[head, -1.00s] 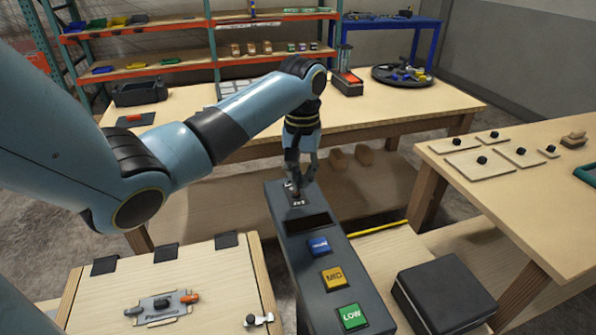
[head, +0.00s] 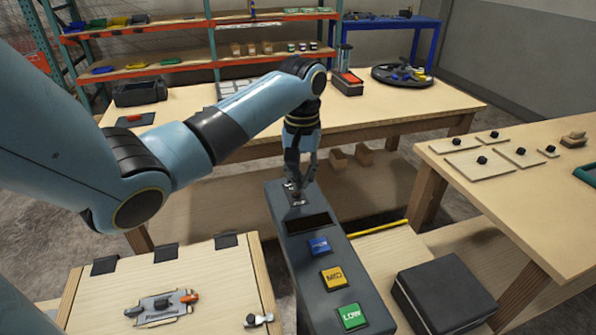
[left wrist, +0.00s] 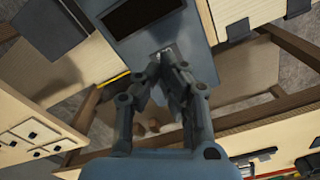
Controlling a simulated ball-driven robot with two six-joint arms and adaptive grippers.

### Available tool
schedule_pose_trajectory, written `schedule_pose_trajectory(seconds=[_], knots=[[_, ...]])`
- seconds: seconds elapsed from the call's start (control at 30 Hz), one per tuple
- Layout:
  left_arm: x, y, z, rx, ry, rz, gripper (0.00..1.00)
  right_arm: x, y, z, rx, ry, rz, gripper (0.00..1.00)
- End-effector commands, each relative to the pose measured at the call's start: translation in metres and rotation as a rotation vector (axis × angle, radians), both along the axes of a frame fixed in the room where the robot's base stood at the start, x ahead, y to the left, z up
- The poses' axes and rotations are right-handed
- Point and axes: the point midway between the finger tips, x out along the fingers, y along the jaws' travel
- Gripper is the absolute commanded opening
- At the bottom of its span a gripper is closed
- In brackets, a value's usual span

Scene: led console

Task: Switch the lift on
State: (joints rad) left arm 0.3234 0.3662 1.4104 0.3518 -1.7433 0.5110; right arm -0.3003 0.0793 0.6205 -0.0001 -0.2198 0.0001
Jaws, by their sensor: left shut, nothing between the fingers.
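The grey lift console (head: 308,255) stands in the middle of the head view. It carries a blue button (head: 319,246), a yellow MID button (head: 333,278) and a green LOW button (head: 351,316), with a dark blank display (head: 307,223) above them. A small switch plate (head: 297,198) sits at its far end. My left gripper (head: 298,184) is shut and empty, pointing down at the switch. The fingers hide most of the switch, so its position and any contact are unclear. The left wrist view shows the fingertips (left wrist: 165,65) over the console's end. My right gripper is not in view.
A wooden panel with a latch plate (head: 162,307) lies left of the console. A dark box (head: 443,293) stands to its right. A workbench (head: 400,108) is behind, and a table with knobbed boards (head: 480,165) is at right.

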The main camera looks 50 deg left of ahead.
Motion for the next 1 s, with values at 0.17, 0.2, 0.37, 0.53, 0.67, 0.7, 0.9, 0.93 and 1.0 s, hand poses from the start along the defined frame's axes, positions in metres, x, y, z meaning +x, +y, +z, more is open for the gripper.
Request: schedule_pose_trajectory(seconds=[0.17,0.2,0.37,0.53,0.67,0.7,0.9,0.93,1.0], knots=[[0.000,0.000,-0.002,0.000,0.000,0.000,0.00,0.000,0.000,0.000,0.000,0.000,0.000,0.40],[0.000,0.000,-0.003,-0.001,0.001,0.000,0.00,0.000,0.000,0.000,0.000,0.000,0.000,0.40],[0.000,0.000,-0.007,0.000,0.002,0.000,0.00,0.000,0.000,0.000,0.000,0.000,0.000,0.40],[0.000,0.000,-0.012,0.000,0.000,0.000,0.00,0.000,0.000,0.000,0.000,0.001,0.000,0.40],[0.000,0.000,-0.016,-0.001,0.001,0.000,0.00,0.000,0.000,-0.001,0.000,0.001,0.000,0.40],[0.000,0.000,-0.018,-0.001,0.001,0.000,0.00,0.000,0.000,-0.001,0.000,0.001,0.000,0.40],[0.000,0.000,-0.022,0.000,0.000,0.000,0.00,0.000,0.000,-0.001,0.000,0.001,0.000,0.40],[0.000,0.000,-0.022,0.000,0.000,0.000,0.00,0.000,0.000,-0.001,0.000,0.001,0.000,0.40],[0.000,0.001,-0.022,0.000,0.000,0.000,0.00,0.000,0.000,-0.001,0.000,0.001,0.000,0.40]])
